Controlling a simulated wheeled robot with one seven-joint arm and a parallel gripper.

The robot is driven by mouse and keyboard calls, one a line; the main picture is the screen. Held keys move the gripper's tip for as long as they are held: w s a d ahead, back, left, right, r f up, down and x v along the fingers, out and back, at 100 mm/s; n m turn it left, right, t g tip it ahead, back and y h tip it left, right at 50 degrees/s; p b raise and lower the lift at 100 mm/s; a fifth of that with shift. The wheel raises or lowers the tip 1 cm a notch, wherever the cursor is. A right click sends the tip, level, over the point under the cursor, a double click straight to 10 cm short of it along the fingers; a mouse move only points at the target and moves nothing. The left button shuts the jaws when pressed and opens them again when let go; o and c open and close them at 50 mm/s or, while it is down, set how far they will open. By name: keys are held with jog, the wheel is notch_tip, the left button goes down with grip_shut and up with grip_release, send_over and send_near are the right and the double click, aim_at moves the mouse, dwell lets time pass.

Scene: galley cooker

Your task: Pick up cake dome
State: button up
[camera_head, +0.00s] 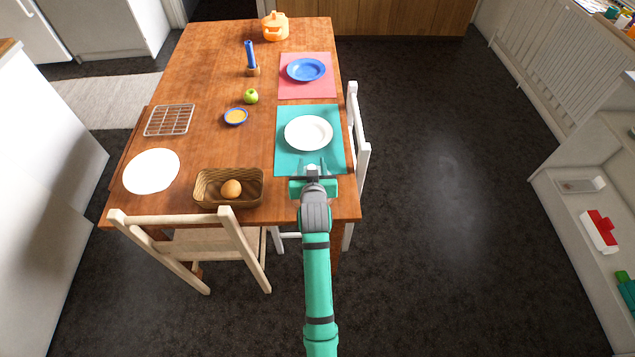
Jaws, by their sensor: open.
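I cannot make out a clear cake dome in this view. A plain white round thing (151,171) lies at the table's near left; from above I cannot tell whether it is flat or domed. My gripper (312,171) is open over the near right of the wooden table (190,75). It is at the near edge of the teal placemat (284,160), just in front of the white plate (308,133). Nothing shows between its fingers. It is well to the right of the white round thing.
A wicker basket (205,190) holding a brown round item (231,189) stands between. Chairs (180,235) stand at the near and right edges.

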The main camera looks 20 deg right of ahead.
jog(key=shift+w+f, duration=0.1)
jog(key=shift+w, duration=0.15)
grip_shut()
